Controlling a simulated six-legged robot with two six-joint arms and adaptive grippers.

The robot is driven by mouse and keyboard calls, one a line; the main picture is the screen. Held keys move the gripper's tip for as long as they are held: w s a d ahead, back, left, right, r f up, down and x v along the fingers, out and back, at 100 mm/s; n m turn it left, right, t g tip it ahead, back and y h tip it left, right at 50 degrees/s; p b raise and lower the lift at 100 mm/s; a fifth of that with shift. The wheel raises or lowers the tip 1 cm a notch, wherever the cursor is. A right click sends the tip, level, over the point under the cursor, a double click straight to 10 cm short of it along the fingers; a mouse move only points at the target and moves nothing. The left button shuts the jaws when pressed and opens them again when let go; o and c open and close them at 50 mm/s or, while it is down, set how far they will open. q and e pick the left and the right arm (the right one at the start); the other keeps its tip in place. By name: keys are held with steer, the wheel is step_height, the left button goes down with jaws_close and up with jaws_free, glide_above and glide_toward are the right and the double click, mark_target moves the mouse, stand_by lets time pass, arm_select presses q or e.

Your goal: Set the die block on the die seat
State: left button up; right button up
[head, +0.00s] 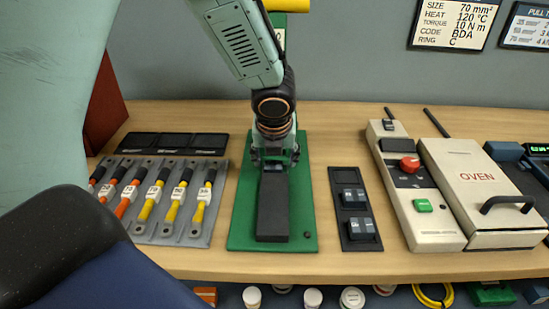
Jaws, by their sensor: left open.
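A green press base (243,222) stands mid-table with a long dark bar (272,208) on it. My left gripper (274,160) points down over the far end of this bar, its fingers open. A small dark block (273,168) with a pale mark shows between the fingertips, at the far end of the bar. It looks like the die block, but the fingers partly hide it. I cannot tell whether it rests flat on the seat, which is hidden beneath it. My right gripper is not in view.
A black rack (345,228) right of the base holds two dark blocks (352,198); its far slot looks empty. Cable lugs lie in a grey tray (222,193) on the left. A control box (430,225) and oven (482,172) stand right.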

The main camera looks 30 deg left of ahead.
arm_select(q)
steer(key=p+v, duration=0.5)
steer(key=v, duration=0.5)
steer(key=shift+d+r, duration=0.2)
steer(key=shift+r, duration=0.05)
steer(key=shift+s+a, duration=0.15)
steer(key=shift+s, duration=0.1)
steer(key=shift+w, duration=0.2)
